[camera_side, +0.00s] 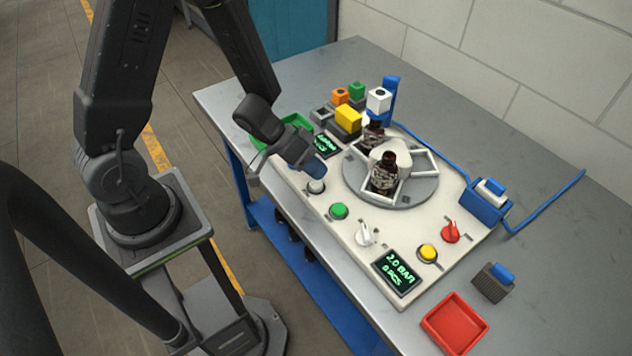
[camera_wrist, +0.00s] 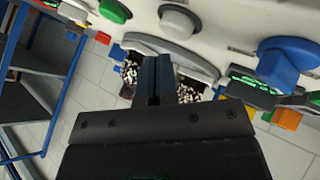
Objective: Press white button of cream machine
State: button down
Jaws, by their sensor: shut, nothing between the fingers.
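The cream machine (camera_side: 288,182) lies on the grey table. Its white button (camera_side: 316,186) is a round cap near the front edge, between a blue control (camera_side: 318,168) and a green button (camera_side: 339,211). In the wrist view, the white button (camera_wrist: 180,21) is near the top, with the green button (camera_wrist: 115,11) to its left and the blue control (camera_wrist: 288,62) to its right. My gripper (camera_wrist: 155,62) is shut and empty, its fingers pointing toward the white button. In the side view, my gripper is beside the blue control and its fingertips are hard to make out. Contact cannot be told.
Amber bottles (camera_side: 384,178) stand on a round turntable (camera_side: 425,188). A white knob (camera_side: 364,235), yellow button (camera_side: 427,252), red knob (camera_side: 451,231) and display (camera_side: 396,271) are farther right. Coloured blocks (camera_side: 348,117) stand behind; a red tray (camera_side: 456,322) sits at front right.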

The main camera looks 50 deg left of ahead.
aim_at(315, 182)
jog(key=shift+r, duration=0.1)
jog(key=shift+r, duration=2.45)
jog(key=a+r+n+t+y, duration=0.1)
jog(key=a+r+t+y, duration=0.2)
jog(key=r, duration=0.4)
jog(key=a+r+n+y, duration=0.1)
jog(key=a+r+y, duration=0.3)
jog(key=r+y, duration=0.25)
jog(key=s+d+r+g+h, duration=0.1)
jog(key=s+d+r, duration=0.1)
jog(key=s, duration=0.4)
jog(key=s+d+r+m+g+h, duration=0.1)
jog(key=s+d+r+g, duration=0.1)
jog(key=s, duration=0.5)
jog(key=shift+d+r+g+h, duration=0.35)
jog(key=shift+d+r, duration=0.15)
jog(key=shift+d, duration=0.2)
jog(key=shift+w, duration=0.1)
